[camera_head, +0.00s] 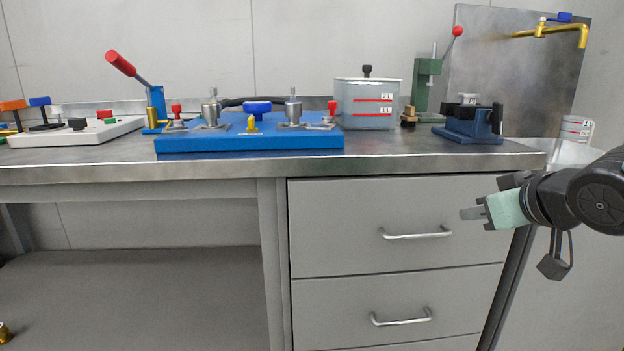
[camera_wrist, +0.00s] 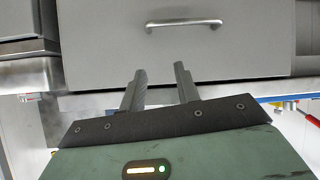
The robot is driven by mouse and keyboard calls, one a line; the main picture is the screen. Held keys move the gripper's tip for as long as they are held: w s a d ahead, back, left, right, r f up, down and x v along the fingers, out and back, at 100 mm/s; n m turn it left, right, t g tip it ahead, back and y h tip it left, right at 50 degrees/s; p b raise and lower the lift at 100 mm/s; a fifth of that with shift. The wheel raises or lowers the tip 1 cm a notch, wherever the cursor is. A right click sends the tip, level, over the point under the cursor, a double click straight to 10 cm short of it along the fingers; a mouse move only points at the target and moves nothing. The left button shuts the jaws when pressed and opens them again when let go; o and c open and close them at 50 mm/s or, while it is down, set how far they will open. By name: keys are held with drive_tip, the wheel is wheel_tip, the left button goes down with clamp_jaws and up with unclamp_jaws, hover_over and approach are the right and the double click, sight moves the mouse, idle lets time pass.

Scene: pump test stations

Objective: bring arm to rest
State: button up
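My gripper (camera_head: 474,213) is at the right of the head view, in front of the grey drawer cabinet and below the bench top. It points left and stands near the handle of the upper drawer. In the wrist view my gripper (camera_wrist: 160,78) shows its two dark fingers apart, with nothing between them. A drawer handle (camera_wrist: 184,23) lies beyond the fingertips there, apart from them. How far the fingers are from the drawer front is hard to tell.
The upper drawer (camera_head: 340,225) and lower drawer (camera_head: 340,310) are shut. The steel bench top (camera_head: 375,153) holds a blue pump plate (camera_head: 200,143), a grey container (camera_head: 367,104), a green press (camera_head: 427,82) and a blue vise (camera_head: 470,131). A brass tap (camera_head: 560,31) overhangs a basin at right.

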drive_tip(key=s+a+f+n+g, duration=0.2)
drive_tip(key=s+a+f+g, duration=0.5)
drive_tip(key=s+a+f, duration=0.35)
drive_tip(key=s+a+f+n+g, duration=0.1)
drive_tip(key=s+a+n+g, duration=0.35)
drive_tip(key=s, duration=0.95)
wheel_tip(320, 180, up, 34)
drive_tip(key=w+a+m+p, duration=0.1)
drive_tip(key=p, duration=3.3)
drive_tip(key=shift+w+a+r+m+h+p, duration=0.15)
drive_tip(key=shift+a+r+m+h+p, duration=0.1)
drive_tip(key=shift+m+h+p, duration=0.1)
